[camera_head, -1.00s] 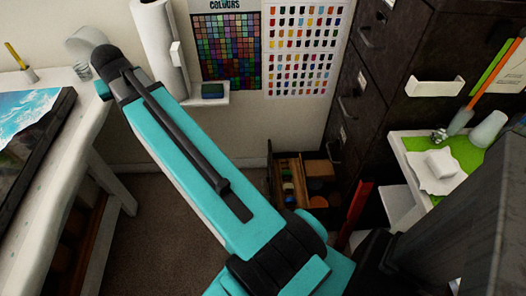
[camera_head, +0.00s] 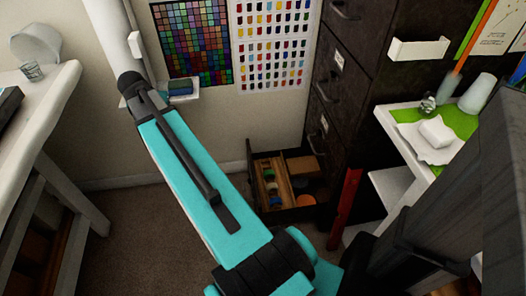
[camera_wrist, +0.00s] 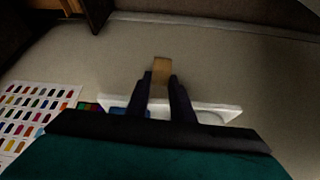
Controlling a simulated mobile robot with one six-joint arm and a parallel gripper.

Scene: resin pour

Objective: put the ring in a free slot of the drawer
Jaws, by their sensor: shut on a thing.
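In the wrist view my gripper (camera_wrist: 160,82) is shut on a tan, flat-looking piece (camera_wrist: 161,66), which stands out beyond the dark fingertips. It is probably the ring seen edge-on, but its hole does not show. The open drawer (camera_head: 251,172) is low at the foot of the dark cabinet, at centre. Its left strip holds several small coloured pieces (camera_head: 269,187). Its right part holds a brown block (camera_head: 303,166) and an orange round piece (camera_head: 306,199). Which slots are free is unclear.
The dark cabinet (camera_head: 345,95) stands behind the drawer, with a red upright bar (camera_head: 345,205) to the right. A small white wall shelf (camera_head: 184,93) holds a blue block (camera_head: 180,86). White tables flank both sides. Bare floor lies left of the drawer.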

